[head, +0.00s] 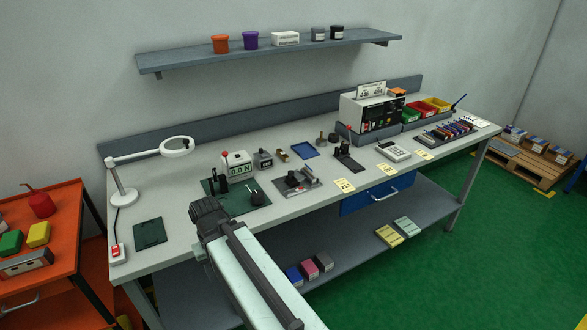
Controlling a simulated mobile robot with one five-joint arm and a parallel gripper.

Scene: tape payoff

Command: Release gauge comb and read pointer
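On that plate are a black round part with a stem (253,196) and a dark upright post by the box. To the right, a grey metal fixture (296,184) holds small dark parts. I cannot tell which part is the gauge comb, and no pointer is legible. My gripper (203,208) is at the end of my arm, over the bench's front edge, left of and nearer than the green plate. Its fingers are not clear.
A magnifier lamp (176,146) and dark mat (150,232) are at the left. Small blocks, a blue tray (305,150), a black toggle fixture (346,158) and an instrument box (365,112) stand to the right. A shelf (190,60) hangs above; an orange cart (60,260) is left.

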